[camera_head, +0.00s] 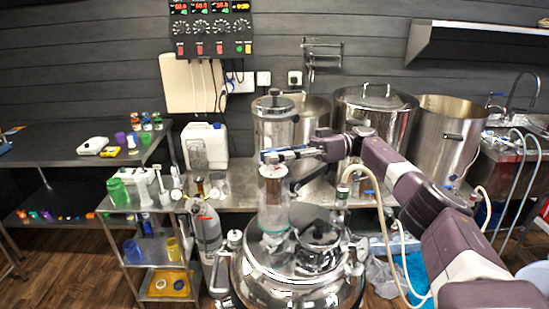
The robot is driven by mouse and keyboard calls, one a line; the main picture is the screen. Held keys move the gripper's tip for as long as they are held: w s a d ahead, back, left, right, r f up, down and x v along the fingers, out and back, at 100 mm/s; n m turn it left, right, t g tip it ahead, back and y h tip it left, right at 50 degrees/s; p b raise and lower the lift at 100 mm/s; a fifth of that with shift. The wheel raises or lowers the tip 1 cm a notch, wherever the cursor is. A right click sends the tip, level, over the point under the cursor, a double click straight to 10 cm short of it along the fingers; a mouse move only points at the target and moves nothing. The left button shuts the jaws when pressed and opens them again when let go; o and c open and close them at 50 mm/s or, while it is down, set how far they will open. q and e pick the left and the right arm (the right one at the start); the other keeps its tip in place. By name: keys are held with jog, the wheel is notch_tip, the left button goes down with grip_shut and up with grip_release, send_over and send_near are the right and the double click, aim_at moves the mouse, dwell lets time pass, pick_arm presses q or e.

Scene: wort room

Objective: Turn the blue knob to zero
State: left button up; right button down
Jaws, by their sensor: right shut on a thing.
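My right gripper (272,157) reaches in from the right, at the top of a clear cylinder (273,200) above the shiny steel vessel (290,275). Its fingers are shut on a small blue part at their tips, which I take to be the blue knob (264,157). The fingers hide most of the knob, so its shape, pointer and setting cannot be read. My left gripper is not in view.
Large steel pots (375,112) stand on the bench behind my right arm. A white canister (205,147) and a small cart (158,245) with bottles are on the left. A control panel (210,30) hangs on the wall. Hoses (385,225) loop below the arm.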

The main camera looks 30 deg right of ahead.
jog(key=shift+a+f, duration=0.1)
jog(key=shift+f, duration=0.05)
jog(key=c, duration=1.6)
grip_release()
jog(key=shift+a, duration=0.1)
